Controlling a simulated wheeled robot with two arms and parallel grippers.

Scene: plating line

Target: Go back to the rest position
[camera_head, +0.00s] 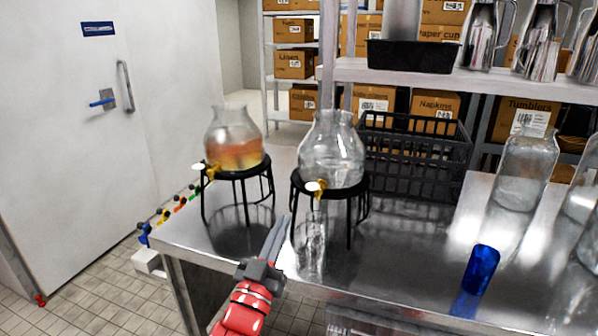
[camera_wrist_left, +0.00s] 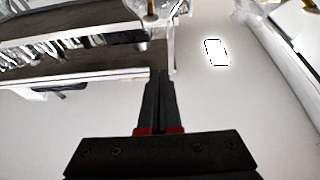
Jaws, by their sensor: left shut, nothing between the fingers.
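My left gripper (camera_head: 278,228) comes in from the bottom left in the head view, with a red and dark grey wrist. Its fingers are shut with nothing between them, near the front edge of the steel table (camera_head: 400,270). In the left wrist view the two dark fingers (camera_wrist_left: 160,76) lie together. They are just in front of the two dispensers on black stands. My right gripper is in neither view.
A dispenser with orange liquid (camera_head: 235,152) and a clear dispenser (camera_head: 332,155) stand at the table's left. A blue glass (camera_head: 481,268) and a clear glass bottle (camera_head: 522,170) stand at right. A black crate (camera_head: 415,160) is behind. A white door (camera_head: 80,130) is at left.

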